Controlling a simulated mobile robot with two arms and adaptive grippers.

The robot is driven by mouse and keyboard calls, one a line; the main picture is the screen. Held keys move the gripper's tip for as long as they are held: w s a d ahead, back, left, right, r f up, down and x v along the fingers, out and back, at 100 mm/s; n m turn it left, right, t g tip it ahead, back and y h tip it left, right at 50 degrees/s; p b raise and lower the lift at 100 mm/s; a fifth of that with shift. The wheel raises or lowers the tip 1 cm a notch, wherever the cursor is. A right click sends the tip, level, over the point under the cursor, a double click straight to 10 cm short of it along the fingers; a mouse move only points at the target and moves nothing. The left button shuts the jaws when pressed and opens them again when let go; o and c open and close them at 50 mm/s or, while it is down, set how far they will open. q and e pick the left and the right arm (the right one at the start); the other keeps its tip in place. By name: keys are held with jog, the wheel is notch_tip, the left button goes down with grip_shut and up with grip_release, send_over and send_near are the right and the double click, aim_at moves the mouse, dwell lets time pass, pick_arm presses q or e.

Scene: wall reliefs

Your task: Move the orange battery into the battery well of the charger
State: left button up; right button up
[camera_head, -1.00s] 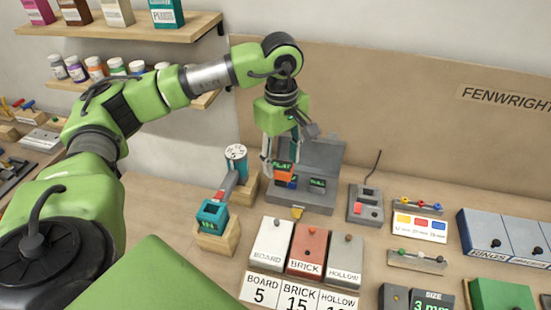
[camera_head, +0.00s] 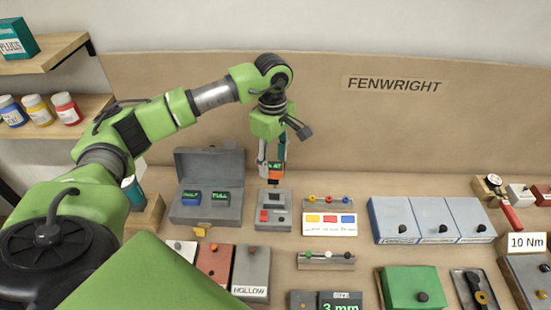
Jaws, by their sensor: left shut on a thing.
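My left gripper (camera_head: 272,168) points down and is shut on the orange battery (camera_head: 276,178), which has a small dark display with green lettering. It holds the battery upright, directly above the back of the charger (camera_head: 275,222) in this view. The charger is a small grey unit with a red part at its left front and a dark recess toward the back. My right gripper is not in view.
An open grey case (camera_head: 207,214) with two batteries stands just left of the charger. A rack with coloured knobs and a label card (camera_head: 329,224) is close on the right. The back panel (camera_head: 330,120) rises behind.

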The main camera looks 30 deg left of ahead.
aim_at(274, 177)
pick_arm(q)
jog(key=shift+w+d+b, duration=0.1)
jog(key=shift+w+b, duration=0.05)
jog(key=shift+b, duration=0.15)
jog(key=shift+f+b, duration=0.5)
jog(key=shift+f, duration=0.15)
jog(key=shift+f+b, duration=1.8)
jog(key=shift+f, duration=0.45)
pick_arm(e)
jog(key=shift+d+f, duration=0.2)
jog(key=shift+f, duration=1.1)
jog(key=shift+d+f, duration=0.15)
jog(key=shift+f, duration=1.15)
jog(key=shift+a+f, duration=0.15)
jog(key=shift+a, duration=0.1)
pick_arm(q)
jog(key=shift+b, duration=0.55)
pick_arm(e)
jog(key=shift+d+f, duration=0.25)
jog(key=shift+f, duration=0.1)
pick_arm(q)
jog(key=shift+f, duration=0.15)
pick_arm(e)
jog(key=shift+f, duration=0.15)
pick_arm(q)
jog(key=shift+f+b, duration=0.35)
jog(key=shift+b, duration=0.05)
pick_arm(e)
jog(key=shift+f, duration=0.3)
